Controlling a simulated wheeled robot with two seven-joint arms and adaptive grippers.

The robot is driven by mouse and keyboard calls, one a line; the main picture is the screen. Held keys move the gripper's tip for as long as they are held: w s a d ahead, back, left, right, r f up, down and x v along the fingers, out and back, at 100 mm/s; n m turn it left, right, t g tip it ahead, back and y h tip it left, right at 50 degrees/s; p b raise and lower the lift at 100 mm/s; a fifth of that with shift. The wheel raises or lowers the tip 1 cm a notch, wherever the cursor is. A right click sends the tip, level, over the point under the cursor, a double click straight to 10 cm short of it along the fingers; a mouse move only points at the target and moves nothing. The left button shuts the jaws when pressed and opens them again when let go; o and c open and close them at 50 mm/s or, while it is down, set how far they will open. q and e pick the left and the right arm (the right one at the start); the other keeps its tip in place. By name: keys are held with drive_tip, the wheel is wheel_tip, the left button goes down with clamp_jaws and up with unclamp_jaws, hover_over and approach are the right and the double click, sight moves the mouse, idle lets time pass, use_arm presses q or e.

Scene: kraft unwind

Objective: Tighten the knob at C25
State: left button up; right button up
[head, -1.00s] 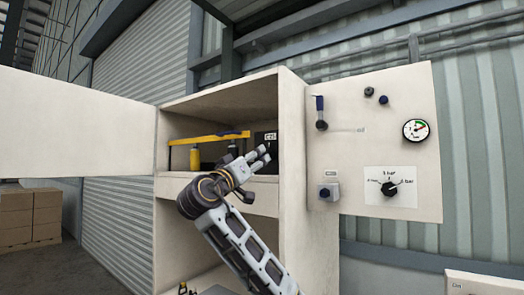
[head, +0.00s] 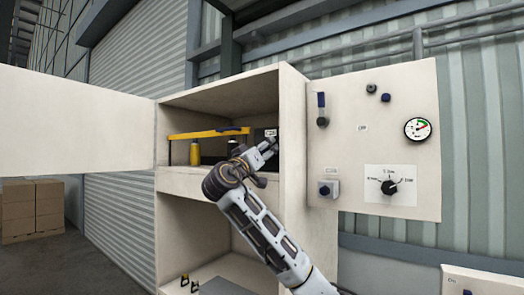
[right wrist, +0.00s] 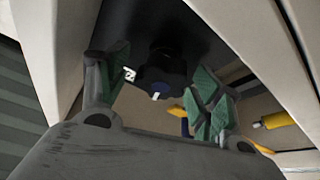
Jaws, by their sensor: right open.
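A dark box with a white label (head: 270,133) stands at the right end of the cabinet's upper shelf; the label's print is too small to read now. In the right wrist view a dark round knob (right wrist: 168,72) with a white mark is on a dark face, next to a small white label (right wrist: 130,74). My right gripper (head: 268,149) reaches into the upper compartment in front of the dark box. In the right wrist view its green-padded fingers (right wrist: 160,77) are open, with the knob in the gap between them. Contact cannot be told. My left gripper is not in view.
The cabinet's right side wall (head: 293,150) stands close beside my right gripper. A yellow bar (head: 205,134) and a yellow bottle (head: 195,153) are to its left. The right panel (head: 345,100) carries a gauge (head: 417,129) and a dial (head: 389,187). Several small items lie on the lower shelf.

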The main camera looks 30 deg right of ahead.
drive_tip(key=c, duration=1.1)
drive_tip(key=shift+o, duration=0.2)
drive_tip(key=shift+f+m+g+h+b, duration=0.1)
drive_tip(key=shift+m+g+h+b, duration=0.45)
drive_tip(key=shift+m+b, duration=1)
drive_tip(key=shift+s+m+g+h+b, duration=0.1)
drive_tip(key=shift+m+g+h+b, duration=0.15)
drive_tip(key=shift+m+g+b, duration=0.8)
drive_tip(key=shift+m+t, duration=0.3)
drive_tip(key=shift+m, duration=0.1)
